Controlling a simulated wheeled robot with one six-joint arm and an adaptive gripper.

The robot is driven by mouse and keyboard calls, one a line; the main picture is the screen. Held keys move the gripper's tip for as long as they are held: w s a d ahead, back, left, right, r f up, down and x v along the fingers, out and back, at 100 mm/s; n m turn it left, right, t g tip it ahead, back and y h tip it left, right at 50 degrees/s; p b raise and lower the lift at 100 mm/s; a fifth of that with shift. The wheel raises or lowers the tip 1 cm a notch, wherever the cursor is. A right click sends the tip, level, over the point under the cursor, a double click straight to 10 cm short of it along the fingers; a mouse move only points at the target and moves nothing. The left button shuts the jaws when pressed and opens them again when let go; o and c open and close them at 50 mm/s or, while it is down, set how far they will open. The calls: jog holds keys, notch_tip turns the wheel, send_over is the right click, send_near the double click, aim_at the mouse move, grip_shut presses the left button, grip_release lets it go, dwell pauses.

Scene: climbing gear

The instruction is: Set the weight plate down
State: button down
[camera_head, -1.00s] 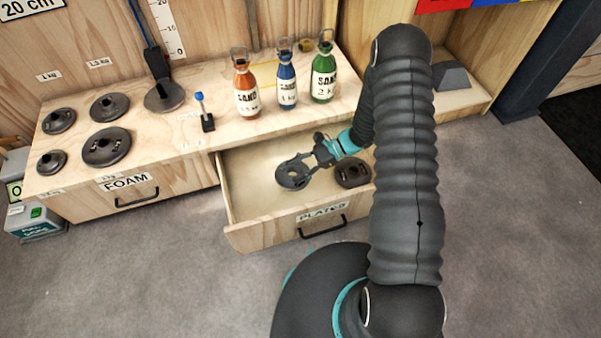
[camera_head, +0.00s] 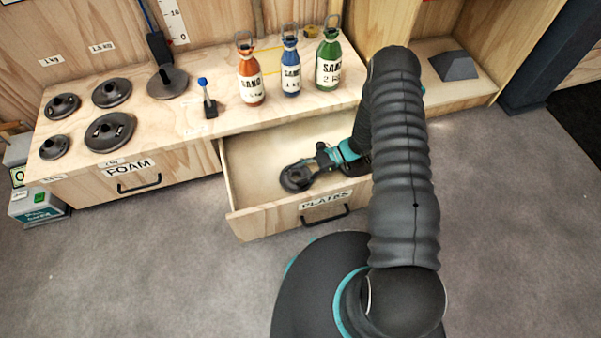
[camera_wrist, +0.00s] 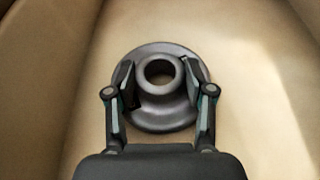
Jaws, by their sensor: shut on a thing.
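A dark round weight plate (camera_head: 296,177) with a central hole is in the open drawer labelled PLATES (camera_head: 270,219), low near its floor at the left front. Whether it touches the drawer floor I cannot tell. My gripper (camera_head: 314,170) is shut on the plate. In the wrist view the plate (camera_wrist: 160,117) lies flat, with my gripper's fingers (camera_wrist: 158,90) on both sides of its raised hub.
Several dark plates (camera_head: 108,132) lie on the bench top at the left. Orange (camera_head: 249,84), blue (camera_head: 290,76) and green (camera_head: 328,68) sand bottles stand behind the drawer. A small blue-topped post (camera_head: 207,98) stands near the bench edge. The drawer's left floor is free.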

jog(key=shift+r, duration=0.1)
jog(key=shift+c, duration=2.1)
grip_release()
